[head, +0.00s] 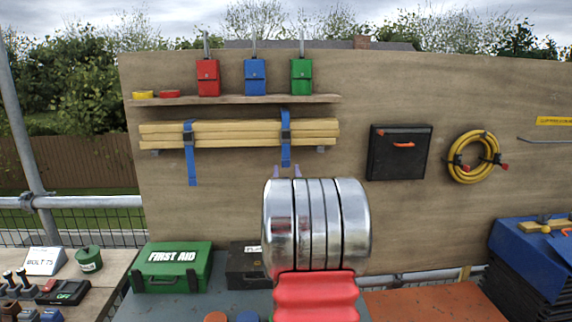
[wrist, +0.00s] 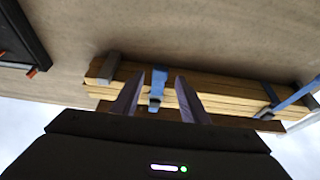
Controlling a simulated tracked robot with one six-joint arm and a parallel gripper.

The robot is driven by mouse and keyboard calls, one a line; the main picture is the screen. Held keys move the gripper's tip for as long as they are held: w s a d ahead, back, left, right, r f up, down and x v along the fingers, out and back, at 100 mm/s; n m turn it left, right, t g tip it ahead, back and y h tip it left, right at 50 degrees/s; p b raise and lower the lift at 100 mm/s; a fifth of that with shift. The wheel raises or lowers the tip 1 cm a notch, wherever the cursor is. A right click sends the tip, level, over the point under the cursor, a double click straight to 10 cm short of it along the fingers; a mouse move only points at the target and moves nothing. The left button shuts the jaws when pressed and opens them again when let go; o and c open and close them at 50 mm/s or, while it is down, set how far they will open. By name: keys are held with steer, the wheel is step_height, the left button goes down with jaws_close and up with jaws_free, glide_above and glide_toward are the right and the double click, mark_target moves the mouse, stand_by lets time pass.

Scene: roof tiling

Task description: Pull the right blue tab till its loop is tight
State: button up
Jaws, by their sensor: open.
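Two blue straps wrap a bundle of timber battens (head: 240,140) on the board. The right blue tab (head: 286,156) hangs short below its dark buckle (head: 286,135). The left blue tab (head: 191,170) hangs longer. My gripper (head: 287,171) is open, its two purple-grey fingertips just below the right tab. In the wrist view, which is turned upside down, the right tab (wrist: 159,78) shows between the open fingers (wrist: 159,80). No finger visibly touches it; the depth between them is unclear.
A shelf (head: 235,100) with red, blue and green boxes is above the battens. A black case (head: 400,165) and a coiled yellow hose (head: 474,157) hang to the right. A green first aid box (head: 172,282) stands below left. Bare board surrounds the tab's lower end.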

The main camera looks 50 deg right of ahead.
mark_target(286, 164)
steer(key=shift+x, duration=2.5)
steer(key=shift+c, duration=0.5)
jaws_close()
steer(key=shift+a, duration=0.1)
